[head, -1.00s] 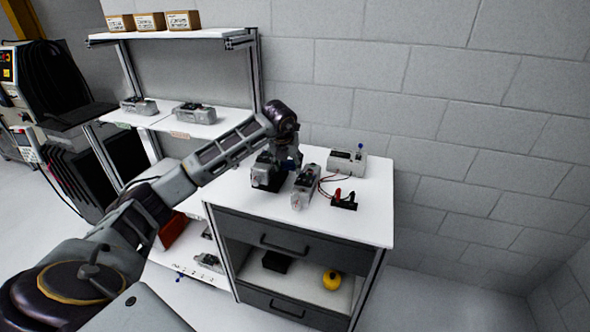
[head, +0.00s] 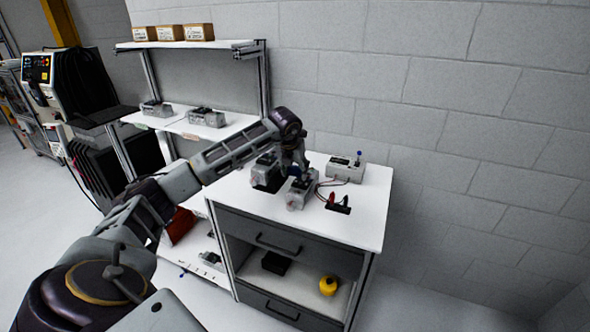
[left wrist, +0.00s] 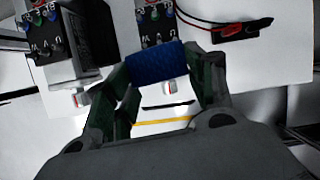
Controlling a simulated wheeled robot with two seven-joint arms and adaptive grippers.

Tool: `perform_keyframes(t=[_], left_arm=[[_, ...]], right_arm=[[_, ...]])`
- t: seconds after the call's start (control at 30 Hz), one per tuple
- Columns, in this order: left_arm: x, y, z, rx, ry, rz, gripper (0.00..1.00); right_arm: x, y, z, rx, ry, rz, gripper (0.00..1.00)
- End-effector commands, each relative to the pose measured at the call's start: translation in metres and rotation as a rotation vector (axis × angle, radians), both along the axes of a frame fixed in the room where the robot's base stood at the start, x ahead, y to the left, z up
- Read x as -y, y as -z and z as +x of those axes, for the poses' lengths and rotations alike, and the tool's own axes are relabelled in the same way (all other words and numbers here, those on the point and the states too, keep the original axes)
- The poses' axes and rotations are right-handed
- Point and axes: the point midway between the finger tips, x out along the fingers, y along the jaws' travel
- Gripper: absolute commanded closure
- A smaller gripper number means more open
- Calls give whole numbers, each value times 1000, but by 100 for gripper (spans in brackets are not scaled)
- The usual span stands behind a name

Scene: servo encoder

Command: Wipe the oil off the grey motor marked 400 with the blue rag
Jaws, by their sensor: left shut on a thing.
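My left gripper (head: 297,170) is over the workbench, at the right one of two grey motors. In the left wrist view my left gripper (left wrist: 160,80) is shut on the blue rag (left wrist: 157,64), a folded dark blue piece between its fingers. The rag lies across the right motor (head: 299,193) in that view and hides its middle; whether it touches cannot be told. This motor's pale front end (left wrist: 170,87) shows below the rag. The left motor (head: 265,172) stands beside it on a dark base. No 400 marking or oil is readable. My right gripper is not in view.
A grey box (head: 345,170) with a blue-tipped knob stands at the back right of the workbench (head: 350,228). Wires run to a black block with red and black clips (head: 338,203). Shelves (head: 205,128) with more motors stand left. The bench's front right is clear.

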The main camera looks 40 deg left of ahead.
Motion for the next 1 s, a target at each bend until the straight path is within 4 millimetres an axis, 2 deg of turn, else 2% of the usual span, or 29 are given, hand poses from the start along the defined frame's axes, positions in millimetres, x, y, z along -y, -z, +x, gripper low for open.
perform_keyframes(t=[0.2,1.0], left_arm=[[6,2,1,1,40,0,64],[10,5,3,0,90,-1,64]], right_arm=[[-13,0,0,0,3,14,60],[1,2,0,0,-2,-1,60]])
